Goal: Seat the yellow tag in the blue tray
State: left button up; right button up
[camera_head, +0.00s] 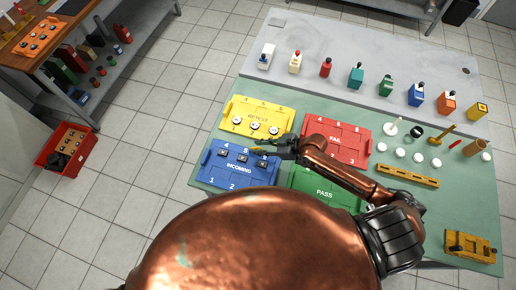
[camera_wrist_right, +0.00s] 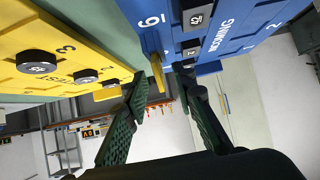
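The yellow tag (camera_wrist_right: 157,72) stands out from the blue tray (camera_wrist_right: 228,50) beside the number 6 in the right wrist view. How deep it sits is hard to tell. In the head view a small yellow piece, likely the tag, (camera_head: 262,152) shows at the tray's upper right. My right gripper (camera_wrist_right: 160,80) is open, its dark fingers on either side of the tag with gaps visible. It also shows in the head view (camera_head: 272,147). My left gripper is not in view.
The yellow RETEST tray (camera_head: 233,108) lies just behind the blue tray. The red FAIL tray (camera_head: 350,130) and green PASS tray (camera_head: 313,183) lie to the right, under or near my right arm.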

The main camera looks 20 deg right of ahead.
jog(key=shift+w+a+f, duration=0.3)
jog(key=shift+a+f, duration=0.1)
jog(key=shift+a, duration=0.05)
jog(key=shift+c, duration=2.2)
jog(key=shift+s, duration=0.1)
grip_shut()
